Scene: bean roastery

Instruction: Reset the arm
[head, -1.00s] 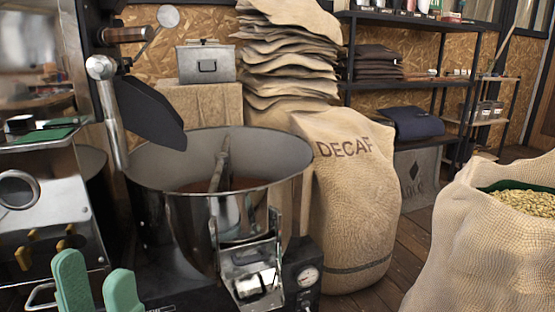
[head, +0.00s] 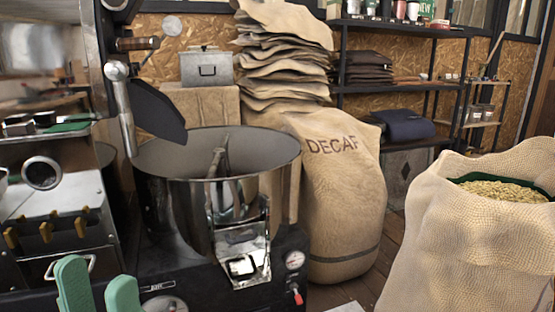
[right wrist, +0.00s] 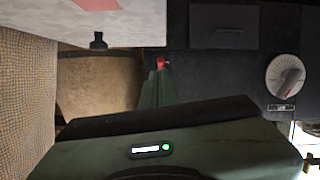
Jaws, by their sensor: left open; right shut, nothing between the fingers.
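My left gripper (head: 97,272) shows at the bottom left of the head view. Its two green fingers stand apart with nothing between them. My right gripper (right wrist: 160,75) shows in the right wrist view, with its green fingers closed together and empty. Their tips are close to a small red part (right wrist: 160,63) in that picture; I cannot tell whether they touch it. The right gripper is not visible in the head view.
A round metal cooling bin (head: 215,180) with a front chute (head: 240,265) stands ahead. A DECAF sack (head: 340,210) and an open sack of pale beans (head: 450,230) stand right. Dark floor shows between the sacks.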

